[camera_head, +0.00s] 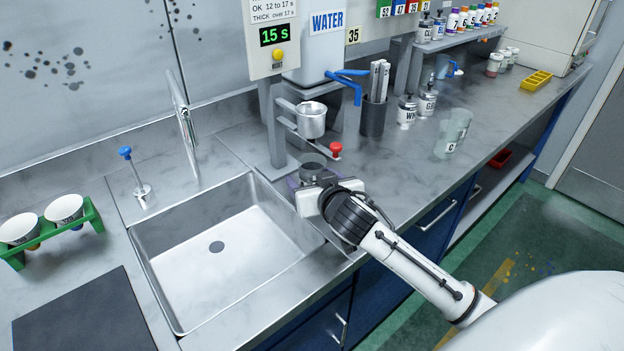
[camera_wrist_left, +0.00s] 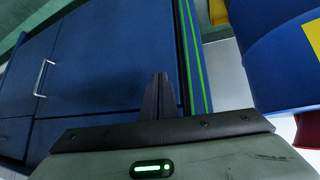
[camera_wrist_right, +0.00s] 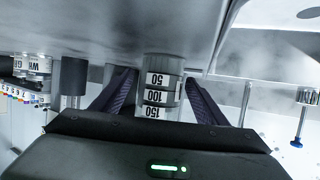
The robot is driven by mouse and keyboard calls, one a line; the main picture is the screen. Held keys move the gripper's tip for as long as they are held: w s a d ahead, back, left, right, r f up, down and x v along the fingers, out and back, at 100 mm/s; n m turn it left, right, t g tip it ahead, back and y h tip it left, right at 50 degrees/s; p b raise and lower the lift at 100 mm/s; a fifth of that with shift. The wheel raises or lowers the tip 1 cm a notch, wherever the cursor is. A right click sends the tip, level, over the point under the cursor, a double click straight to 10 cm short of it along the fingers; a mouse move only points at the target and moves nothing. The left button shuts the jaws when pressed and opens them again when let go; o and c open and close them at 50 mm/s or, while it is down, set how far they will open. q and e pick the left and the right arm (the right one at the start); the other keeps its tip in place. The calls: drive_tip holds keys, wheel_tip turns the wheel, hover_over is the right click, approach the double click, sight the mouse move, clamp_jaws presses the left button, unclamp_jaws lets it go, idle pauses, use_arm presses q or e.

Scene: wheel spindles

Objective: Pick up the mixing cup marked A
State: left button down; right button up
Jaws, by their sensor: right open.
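A clear grey measuring cup (camera_wrist_right: 162,85) with 50, 100 and 150 marks stands on the counter in the right wrist view, between the two fingers of my right gripper (camera_wrist_right: 160,100). The fingers are open, with a gap on each side of the cup. No letter A shows. In the head view the cup (camera_head: 313,170) is mostly hidden by my right gripper (camera_head: 306,188), beside the sink. A clear cup marked C (camera_head: 451,146) stands farther right, overlapping another clear cup. My left gripper (camera_wrist_left: 158,96) shows only in its wrist view, fingers together, with blue cabinets behind.
A stand holds a metal cup (camera_head: 311,120) and a red knob (camera_head: 336,150) just above my right gripper. The sink (camera_head: 220,250) lies left. A dark holder (camera_head: 373,118) and bottles (camera_head: 407,112) stand behind. The counter front towards cup C is clear.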

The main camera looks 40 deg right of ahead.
drive_tip(key=shift+c, duration=0.4)
drive_tip(key=c, duration=1.1)
drive_tip(key=shift+c, duration=0.8)
drive_tip(key=shift+r, duration=0.2)
